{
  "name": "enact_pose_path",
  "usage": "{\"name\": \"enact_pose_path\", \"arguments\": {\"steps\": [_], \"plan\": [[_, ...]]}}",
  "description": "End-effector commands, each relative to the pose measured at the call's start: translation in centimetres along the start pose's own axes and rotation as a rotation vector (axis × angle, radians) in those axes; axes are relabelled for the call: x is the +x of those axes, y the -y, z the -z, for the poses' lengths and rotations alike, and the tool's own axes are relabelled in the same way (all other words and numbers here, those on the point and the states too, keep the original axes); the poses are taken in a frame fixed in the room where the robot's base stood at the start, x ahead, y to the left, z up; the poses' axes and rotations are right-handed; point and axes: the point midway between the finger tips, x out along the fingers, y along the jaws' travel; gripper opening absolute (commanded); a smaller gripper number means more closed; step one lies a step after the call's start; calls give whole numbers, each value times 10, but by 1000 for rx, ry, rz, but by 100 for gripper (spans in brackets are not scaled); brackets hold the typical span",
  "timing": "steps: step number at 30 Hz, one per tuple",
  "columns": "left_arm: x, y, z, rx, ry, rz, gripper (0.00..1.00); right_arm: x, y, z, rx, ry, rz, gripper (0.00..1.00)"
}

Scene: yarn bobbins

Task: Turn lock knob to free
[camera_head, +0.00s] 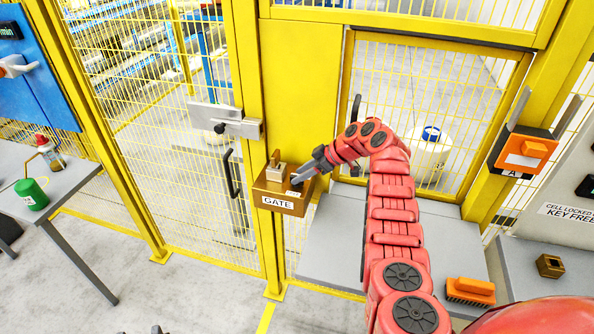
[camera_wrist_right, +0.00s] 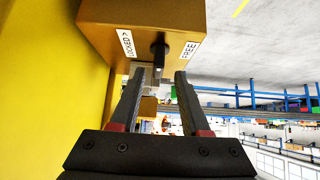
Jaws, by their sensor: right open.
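The brown GATE lock box (camera_head: 280,199) is mounted on the yellow post beside the gate. In the right wrist view the box (camera_wrist_right: 145,18) carries a LOCKED label on its left and a FREE label on its right. The dark lock knob (camera_wrist_right: 160,50) sticks out between the labels; the head view does not show it clearly. My right gripper (camera_head: 300,177) is at the right side of the box. In its wrist view the open fingers (camera_wrist_right: 160,78) have the knob just ahead, between their tips; contact cannot be told. Small dark tips at the head view's bottom edge may be my left gripper (camera_head: 142,331).
A metal latch (camera_head: 224,120) and a dark handle (camera_head: 231,174) are on the mesh gate. A grey table (camera_head: 335,255) stands below my right arm. A side table (camera_head: 60,190) at left holds a green can (camera_head: 31,194). An orange switch box (camera_head: 523,152) is at right.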

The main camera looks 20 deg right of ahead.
Motion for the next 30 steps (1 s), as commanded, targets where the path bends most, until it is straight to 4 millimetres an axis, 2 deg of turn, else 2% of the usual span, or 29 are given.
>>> {"name": "enact_pose_path", "arguments": {"steps": [7, 17, 18, 20, 25, 26, 30], "plan": [[5, 0, 1, 0, 1, 0, 50, 19, -1, -1, 3, -1, 0, 46], [5, 0, 1, 0, 1, 0, 50, 23, -1, -2, 1, 1, -2, 46], [5, 0, 1, 0, 1, 0, 50, 23, -1, -2, 1, 1, -2, 44], [5, 0, 1, 0, 1, 0, 50, 23, -1, -2, 1, 1, -2, 34], [5, 0, 1, 0, 0, 0, 50, 22, -1, -2, 1, 1, -2, 3], [5, 0, 1, 0, 1, 0, 50, 22, -1, -2, 1, 1, -2, 0], [6, 0, 1, 0, 1, 0, 50, 22, -1, -2, 1, 1, -2, 0]]}}
